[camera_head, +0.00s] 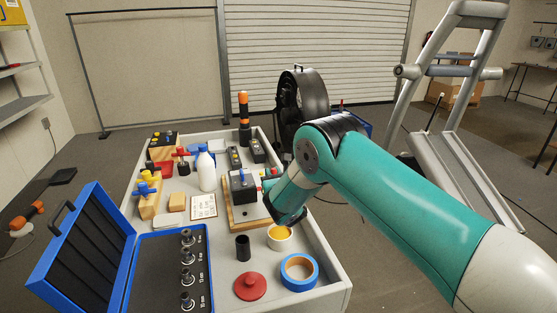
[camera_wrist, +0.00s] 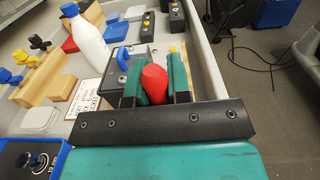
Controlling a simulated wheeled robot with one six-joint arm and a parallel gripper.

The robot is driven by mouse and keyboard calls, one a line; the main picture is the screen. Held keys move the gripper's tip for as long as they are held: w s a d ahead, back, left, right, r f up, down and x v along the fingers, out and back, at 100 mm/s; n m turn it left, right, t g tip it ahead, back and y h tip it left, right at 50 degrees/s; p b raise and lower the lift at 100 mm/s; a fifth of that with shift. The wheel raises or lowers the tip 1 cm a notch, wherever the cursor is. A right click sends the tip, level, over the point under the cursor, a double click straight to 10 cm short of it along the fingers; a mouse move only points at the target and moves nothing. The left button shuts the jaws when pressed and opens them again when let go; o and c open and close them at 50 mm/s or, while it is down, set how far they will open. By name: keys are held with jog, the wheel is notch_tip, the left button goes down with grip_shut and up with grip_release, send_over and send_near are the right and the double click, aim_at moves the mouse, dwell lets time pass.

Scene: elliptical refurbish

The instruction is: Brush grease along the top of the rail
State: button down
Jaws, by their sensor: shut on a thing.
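My gripper (camera_wrist: 155,74) is shut on a red, rounded handle (camera_wrist: 154,84), seen between its two teal fingers in the wrist view. The far end of this handle and any bristles are hidden. In the head view my gripper is over the right side of the cart, mostly hidden by my own arm. A white pot with yellow grease (camera_head: 280,233) stands on the cart just below my wrist. The inclined grey rail (camera_head: 462,168) of the elliptical machine is at the right, apart from my gripper.
The grey cart (camera_head: 333,287) is crowded: a white bottle (camera_head: 206,171), a blue tape roll (camera_head: 299,271), a red lid (camera_head: 250,286), a black cylinder (camera_head: 243,247) and an open blue socket case (camera_head: 130,262). A black flywheel (camera_head: 304,100) stands behind. Open floor lies between cart and machine.

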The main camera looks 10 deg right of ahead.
jog(key=shift+s+r+p, duration=0.25)
jog(key=shift+r+p, duration=0.2)
jog(key=shift+r, duration=0.1)
jog(key=shift+w+f+p, duration=0.1)
jog(key=shift+w+p, duration=0.1)
jog(key=shift+p, duration=0.1)
jog(key=shift+s+r+p, duration=0.1)
jog(key=shift+r+p, duration=0.45)
jog(key=shift+r, duration=0.25)
jog(key=shift+r+p, duration=1.5)
jog(key=shift+r, duration=0.55)
